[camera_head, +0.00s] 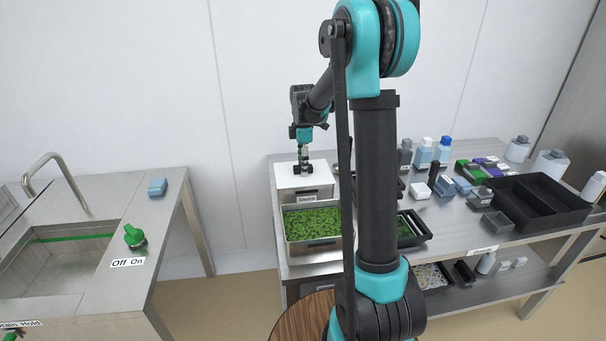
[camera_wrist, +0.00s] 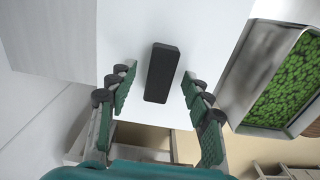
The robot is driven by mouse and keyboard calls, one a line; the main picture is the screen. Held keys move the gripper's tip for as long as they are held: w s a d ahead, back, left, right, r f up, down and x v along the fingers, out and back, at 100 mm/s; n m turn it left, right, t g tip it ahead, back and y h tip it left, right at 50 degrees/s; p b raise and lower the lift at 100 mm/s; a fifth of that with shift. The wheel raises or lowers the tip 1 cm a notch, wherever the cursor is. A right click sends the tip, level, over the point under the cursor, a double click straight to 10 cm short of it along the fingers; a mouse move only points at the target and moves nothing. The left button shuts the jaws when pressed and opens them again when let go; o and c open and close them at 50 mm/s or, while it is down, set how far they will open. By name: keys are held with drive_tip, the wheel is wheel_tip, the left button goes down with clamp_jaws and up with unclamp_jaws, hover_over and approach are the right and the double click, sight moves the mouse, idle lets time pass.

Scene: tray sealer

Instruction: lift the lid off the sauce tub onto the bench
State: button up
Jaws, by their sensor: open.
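The sauce tub (camera_head: 305,196), a steel box labelled "Sauce", stands at the left back of the bench (camera_head: 460,220). Its flat white lid (camera_head: 288,181) lies on top and fills much of the wrist view (camera_wrist: 215,40). A black bar-shaped handle (camera_wrist: 162,73) rises from the lid's middle. My gripper (camera_head: 303,164) is over the lid, pointing down. In the wrist view my gripper (camera_wrist: 157,78) is open, with one green-padded finger on each side of the handle and a gap on both sides. Whether the fingertips touch the lid is unclear.
A steel pan of green herbs (camera_head: 313,225) stands right in front of the tub. My arm hides part of the bench. Bottles (camera_head: 443,150), small boxes and a black divided tray (camera_head: 540,205) crowd the bench's right. A sink counter (camera_head: 130,225) stands apart at left.

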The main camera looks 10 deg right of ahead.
drive_tip(key=shift+c, duration=0.6)
clamp_jaws()
